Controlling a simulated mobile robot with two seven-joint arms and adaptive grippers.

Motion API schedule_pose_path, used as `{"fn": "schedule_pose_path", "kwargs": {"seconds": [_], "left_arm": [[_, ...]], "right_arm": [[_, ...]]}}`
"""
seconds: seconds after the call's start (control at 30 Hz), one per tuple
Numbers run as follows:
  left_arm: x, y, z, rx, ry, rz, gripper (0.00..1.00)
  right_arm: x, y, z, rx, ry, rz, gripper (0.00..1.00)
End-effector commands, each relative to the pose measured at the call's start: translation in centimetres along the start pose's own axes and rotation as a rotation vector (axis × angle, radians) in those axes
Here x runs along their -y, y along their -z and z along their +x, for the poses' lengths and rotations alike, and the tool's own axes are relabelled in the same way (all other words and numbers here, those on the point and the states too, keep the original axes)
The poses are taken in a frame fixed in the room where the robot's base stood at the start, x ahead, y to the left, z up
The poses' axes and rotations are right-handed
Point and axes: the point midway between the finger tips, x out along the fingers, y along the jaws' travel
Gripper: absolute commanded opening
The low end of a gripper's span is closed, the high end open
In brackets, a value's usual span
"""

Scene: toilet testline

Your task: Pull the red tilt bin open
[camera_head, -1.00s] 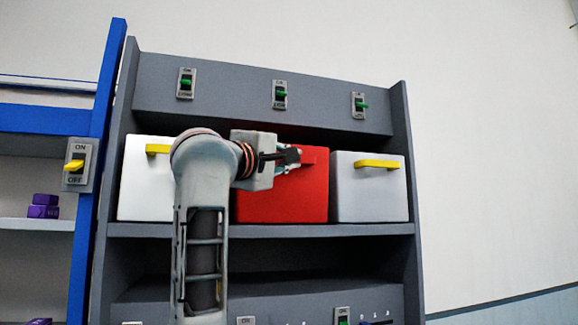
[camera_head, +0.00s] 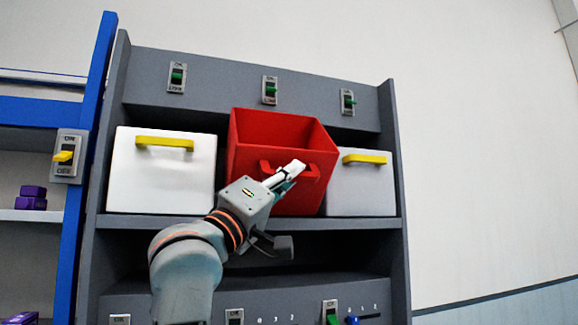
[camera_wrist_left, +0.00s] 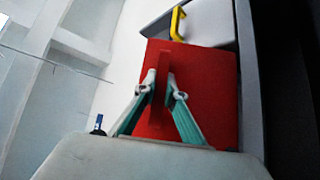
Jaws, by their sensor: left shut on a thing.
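The red tilt bin (camera_head: 247,142) is in the middle of the shelf row in the head view. It is tipped forward, and its open top and inner walls show. Its red handle (camera_head: 311,172) is on the front face. My left gripper (camera_head: 293,172) is at that handle, shut on it. In the left wrist view the two fingers (camera_wrist_left: 165,92) close on the red handle from both sides, with the red bin front (camera_wrist_left: 209,90) behind. The lower part of the bin is partly hidden by my gripper. My right gripper is in neither view.
A white bin (camera_head: 160,180) with a yellow handle stands left of the red bin, and a light grey bin (camera_head: 360,192) with a yellow handle stands right. Green switches (camera_head: 270,90) line the panel above. A blue-framed shelf (camera_head: 85,190) stands at the left.

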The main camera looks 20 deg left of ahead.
Motion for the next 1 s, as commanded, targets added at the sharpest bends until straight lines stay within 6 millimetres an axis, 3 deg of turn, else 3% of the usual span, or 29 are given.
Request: {"fn": "schedule_pose_path", "kwargs": {"seconds": [0.53,0.57,0.6,1.0], "left_arm": [[0.11,-0.38,-0.3,0.002,0.001,-0.002,0.0],[0.11,-0.38,-0.3,0.002,0.001,-0.002,0.12],[0.11,-0.38,-0.29,0.002,0.001,-0.002,0.18],[0.1,-0.34,-0.72,0.001,0.001,-0.002,0.18]], "right_arm": [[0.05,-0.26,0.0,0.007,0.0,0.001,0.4],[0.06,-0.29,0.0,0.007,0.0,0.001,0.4],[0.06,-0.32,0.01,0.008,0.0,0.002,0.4],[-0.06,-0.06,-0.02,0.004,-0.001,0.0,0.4]]}}
